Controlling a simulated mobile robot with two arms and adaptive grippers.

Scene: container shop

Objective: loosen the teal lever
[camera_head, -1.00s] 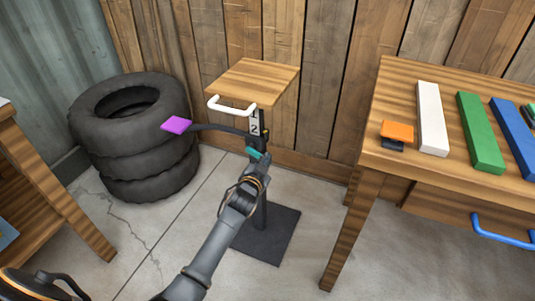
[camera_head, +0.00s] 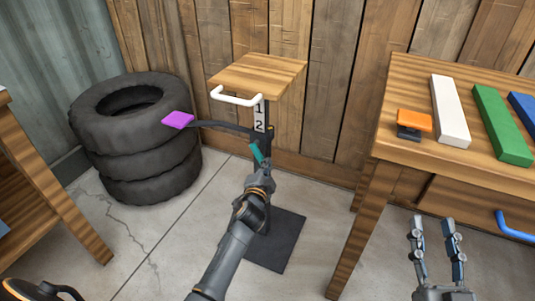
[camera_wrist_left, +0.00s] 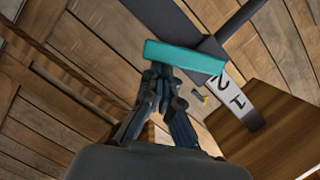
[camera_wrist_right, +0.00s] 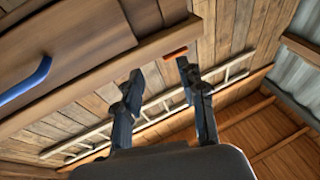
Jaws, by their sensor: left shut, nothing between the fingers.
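The teal lever (camera_head: 257,153) is on the post of the small wooden stand, below the number label (camera_head: 259,118). In the left wrist view the teal lever (camera_wrist_left: 185,56) lies across the tips of my left gripper (camera_wrist_left: 160,76). My left gripper (camera_head: 260,172) is shut with nothing between its fingers, close against or touching the lever; exact contact is hard to tell. My right gripper (camera_head: 435,222) is open and empty in front of the right workbench. It also shows open in the right wrist view (camera_wrist_right: 158,68).
The stand has a wooden top (camera_head: 258,76), a white handle (camera_head: 236,98), a purple paddle (camera_head: 178,120) on an arm, and a dark base plate (camera_head: 275,243). Stacked tires (camera_head: 140,160) stand left. The workbench (camera_head: 400,150) at right holds coloured blocks and an orange-topped piece (camera_head: 414,122).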

